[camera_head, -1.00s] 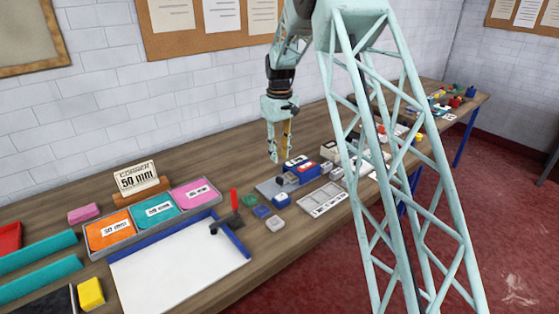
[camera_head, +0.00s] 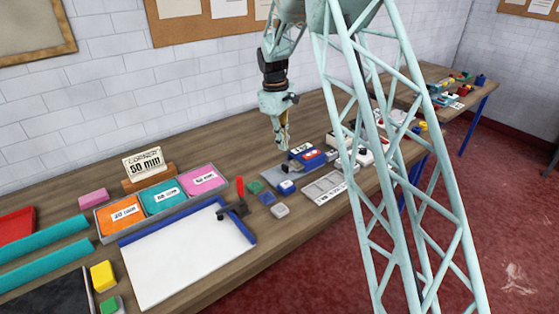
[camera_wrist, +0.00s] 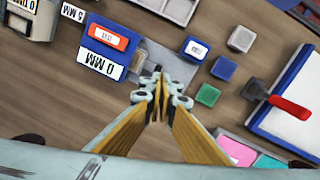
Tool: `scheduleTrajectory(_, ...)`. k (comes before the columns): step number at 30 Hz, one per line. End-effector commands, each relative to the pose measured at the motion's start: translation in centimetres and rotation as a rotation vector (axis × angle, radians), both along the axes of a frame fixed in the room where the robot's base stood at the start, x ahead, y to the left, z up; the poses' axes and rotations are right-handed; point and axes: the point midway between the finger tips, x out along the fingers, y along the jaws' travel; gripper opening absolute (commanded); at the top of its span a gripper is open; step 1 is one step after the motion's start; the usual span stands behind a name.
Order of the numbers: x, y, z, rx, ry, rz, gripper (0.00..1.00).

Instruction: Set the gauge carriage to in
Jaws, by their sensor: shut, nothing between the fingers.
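The gauge is a blue block (camera_head: 308,159) with a red-orange tag and a white label, on a grey base plate (camera_head: 268,182) on the bench. My gripper (camera_head: 283,147) points down, shut and empty, above and behind the gauge. Its fingertips (camera_wrist: 158,78) appear apart from it.
Green (camera_head: 255,187), blue (camera_head: 267,198) and grey (camera_head: 280,211) blocks lie left and in front of the gauge. A red-handled tool (camera_head: 240,188) stands by the white board (camera_head: 185,258). A grey tray (camera_head: 325,188) lies to the right. Bench behind the gauge is clear.

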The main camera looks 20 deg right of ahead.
Motion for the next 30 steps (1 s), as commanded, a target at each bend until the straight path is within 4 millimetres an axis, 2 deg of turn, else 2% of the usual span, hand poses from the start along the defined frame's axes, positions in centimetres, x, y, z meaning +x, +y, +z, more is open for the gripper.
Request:
scheduleTrajectory(18,-2.5,6.3,-0.4,-0.246,0.119,0.952,0.0)
scheduleTrajectory(24,-3.0,8.1,-0.6,-0.286,0.15,1.163,0.0)
scheduleTrajectory(30,-3.1,8.7,-0.8,-0.299,0.163,1.236,0.0)
